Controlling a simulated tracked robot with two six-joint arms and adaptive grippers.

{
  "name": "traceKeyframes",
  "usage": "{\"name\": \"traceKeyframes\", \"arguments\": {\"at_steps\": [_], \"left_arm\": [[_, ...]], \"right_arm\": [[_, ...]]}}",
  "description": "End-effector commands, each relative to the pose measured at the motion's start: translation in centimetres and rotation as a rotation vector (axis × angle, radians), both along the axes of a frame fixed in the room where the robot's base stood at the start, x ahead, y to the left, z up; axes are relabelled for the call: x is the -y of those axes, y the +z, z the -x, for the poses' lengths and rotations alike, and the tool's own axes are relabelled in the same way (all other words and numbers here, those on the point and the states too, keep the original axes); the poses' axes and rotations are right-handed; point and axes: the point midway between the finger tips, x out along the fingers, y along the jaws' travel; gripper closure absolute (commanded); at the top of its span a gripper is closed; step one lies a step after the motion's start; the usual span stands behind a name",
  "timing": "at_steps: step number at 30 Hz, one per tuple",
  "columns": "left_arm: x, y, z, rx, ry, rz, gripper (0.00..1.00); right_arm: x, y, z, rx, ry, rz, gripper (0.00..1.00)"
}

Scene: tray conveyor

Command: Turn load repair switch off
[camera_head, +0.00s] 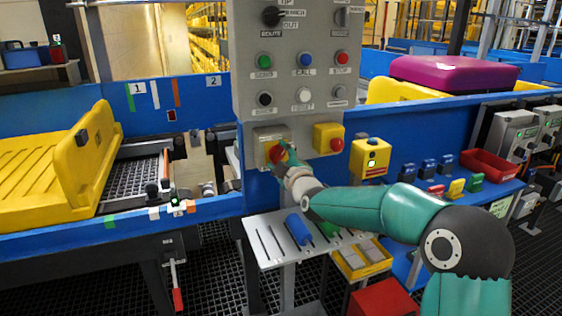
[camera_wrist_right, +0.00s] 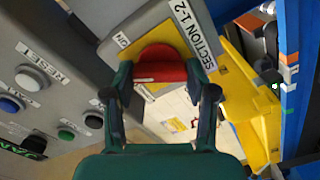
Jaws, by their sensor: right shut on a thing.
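A red rotary switch knob (camera_head: 276,153) sits on a small grey box (camera_head: 268,132) at the lower left of the grey control panel (camera_head: 285,110). In the right wrist view, the red knob (camera_wrist_right: 160,58) lies between my right fingers. Labels beside it read "SECTION 1-2" and, partly covered, "ON". No "load repair" label is readable. My right gripper (camera_head: 287,158) reaches the knob from the lower right and is shut on it; it also shows in the right wrist view (camera_wrist_right: 161,76). The fingers hide part of the knob in the head view. My left gripper is out of view.
A yellow box with a red button (camera_head: 336,145) sits just right of the knob. Above are panel buttons and a black rotary switch (camera_head: 272,16). A shelf with a blue cylinder (camera_head: 299,229) is below. A yellow tray (camera_head: 50,165) stands left, a purple case (camera_head: 455,72) right.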

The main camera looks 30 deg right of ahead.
Motion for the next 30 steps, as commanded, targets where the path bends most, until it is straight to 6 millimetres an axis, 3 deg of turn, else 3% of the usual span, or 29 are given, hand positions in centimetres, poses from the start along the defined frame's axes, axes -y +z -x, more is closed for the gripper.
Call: {"name": "traceKeyframes", "arguments": {"at_steps": [15,30], "left_arm": [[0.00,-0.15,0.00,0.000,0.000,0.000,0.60],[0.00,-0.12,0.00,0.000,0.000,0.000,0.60]], "right_arm": [[-0.34,-0.44,-0.07,-0.106,0.008,0.417,0.79],[-0.42,-0.70,-0.08,-0.141,0.011,0.545,0.79]]}}
